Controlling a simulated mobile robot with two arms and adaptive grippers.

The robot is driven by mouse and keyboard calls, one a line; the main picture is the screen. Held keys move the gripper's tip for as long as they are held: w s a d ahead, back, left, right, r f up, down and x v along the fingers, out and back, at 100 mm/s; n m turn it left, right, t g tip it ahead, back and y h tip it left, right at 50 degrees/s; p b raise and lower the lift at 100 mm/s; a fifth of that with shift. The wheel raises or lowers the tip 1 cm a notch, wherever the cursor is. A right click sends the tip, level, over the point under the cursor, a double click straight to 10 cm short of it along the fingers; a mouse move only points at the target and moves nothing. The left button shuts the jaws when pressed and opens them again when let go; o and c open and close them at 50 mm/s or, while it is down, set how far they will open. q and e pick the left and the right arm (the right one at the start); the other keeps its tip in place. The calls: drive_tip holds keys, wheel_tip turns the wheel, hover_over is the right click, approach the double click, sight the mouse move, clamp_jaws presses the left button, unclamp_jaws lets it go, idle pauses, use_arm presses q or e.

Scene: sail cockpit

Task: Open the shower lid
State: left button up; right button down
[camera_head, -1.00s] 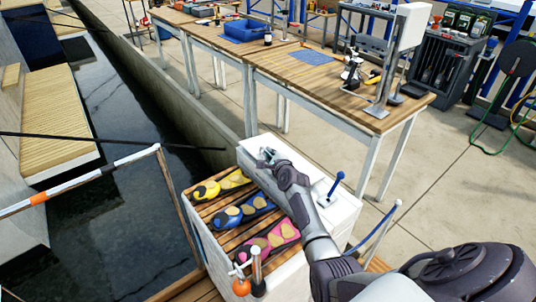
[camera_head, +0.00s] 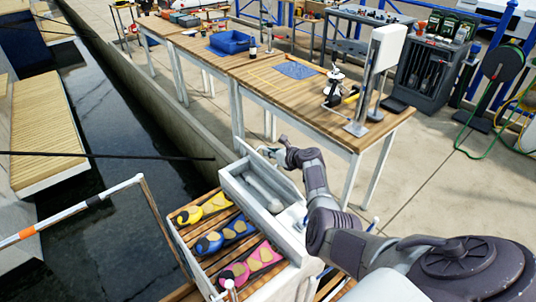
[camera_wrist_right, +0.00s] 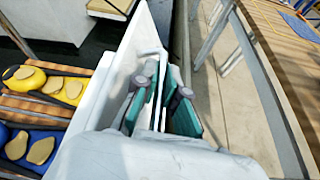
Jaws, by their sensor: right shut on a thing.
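The white shower lid (camera_head: 261,165) stands swung up on the far right side of the white box (camera_head: 236,197). The compartment is uncovered, with a grey shower piece (camera_head: 262,192) lying inside. My right gripper (camera_head: 272,153) is at the lid's upper edge. In the right wrist view its teal-padded fingers (camera_wrist_right: 162,105) stand on both sides of a thin white edge and are shut on it. My forearm hides part of the box's near right end. My left gripper is not in view.
A wooden workbench (camera_head: 322,112) stands behind my arm.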

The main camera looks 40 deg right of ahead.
drive_tip(key=d+m+y+b, duration=0.1)
drive_tip(key=d+b, duration=0.1)
drive_tip(key=d+m+y+b, duration=0.1)
drive_tip(key=d+m+b, duration=0.1)
drive_tip(key=d+b, duration=0.1)
drive_tip(key=shift+w+d+f, duration=0.15)
drive_tip(key=shift+w+f, duration=0.05)
idle(0.5)
drive_tip(key=c, duration=1.5)
unclamp_jaws()
drive_tip(key=v, duration=1.2)
drive_tip(key=shift+d, duration=0.15)
